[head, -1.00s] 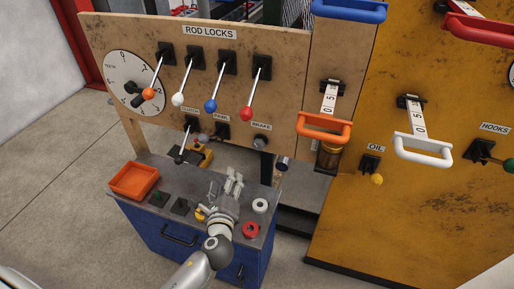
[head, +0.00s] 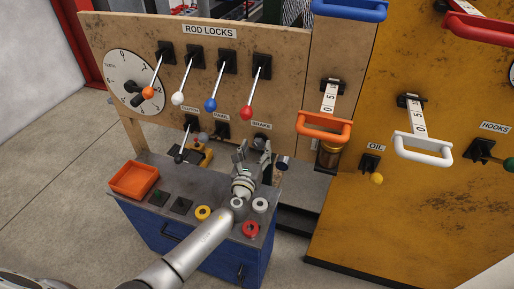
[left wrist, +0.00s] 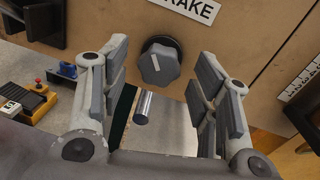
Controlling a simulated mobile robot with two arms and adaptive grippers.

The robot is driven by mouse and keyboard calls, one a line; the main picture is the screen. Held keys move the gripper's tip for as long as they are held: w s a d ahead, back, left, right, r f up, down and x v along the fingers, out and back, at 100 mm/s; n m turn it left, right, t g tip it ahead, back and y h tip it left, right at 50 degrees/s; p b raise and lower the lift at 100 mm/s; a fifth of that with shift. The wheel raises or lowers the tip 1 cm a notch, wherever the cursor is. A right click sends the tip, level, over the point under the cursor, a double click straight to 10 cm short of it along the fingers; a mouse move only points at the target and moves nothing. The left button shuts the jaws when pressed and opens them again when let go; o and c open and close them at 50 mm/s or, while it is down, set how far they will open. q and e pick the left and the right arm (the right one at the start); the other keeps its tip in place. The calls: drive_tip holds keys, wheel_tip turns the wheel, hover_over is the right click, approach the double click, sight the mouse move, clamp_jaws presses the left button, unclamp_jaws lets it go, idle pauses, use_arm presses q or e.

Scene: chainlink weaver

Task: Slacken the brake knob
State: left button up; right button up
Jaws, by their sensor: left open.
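The brake knob (left wrist: 160,65) is a grey lobed knob with a pale pointer line, on a dark round base on the wooden panel, under the BRAKE label (left wrist: 197,8). In the left wrist view it stands between and beyond the fingers of my left gripper (left wrist: 160,85), which are open and apart from it. In the head view my left gripper (head: 251,151) is in front of the panel, below the BRAKE label (head: 261,125), and covers most of the knob. My right gripper is not in view.
The blue bench (head: 150,225) carries an orange tray (head: 134,180), a yellow ring (head: 203,213), a white ring (head: 260,205) and a red ring (head: 251,229). A metal cylinder (left wrist: 143,107) shows below the knob. An orange handle (head: 324,127) juts out to the right.

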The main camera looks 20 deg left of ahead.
use_arm(q)
drive_tip(key=shift+w, duration=0.7)
drive_tip(key=c, duration=1)
drive_tip(key=shift+n, duration=0.4)
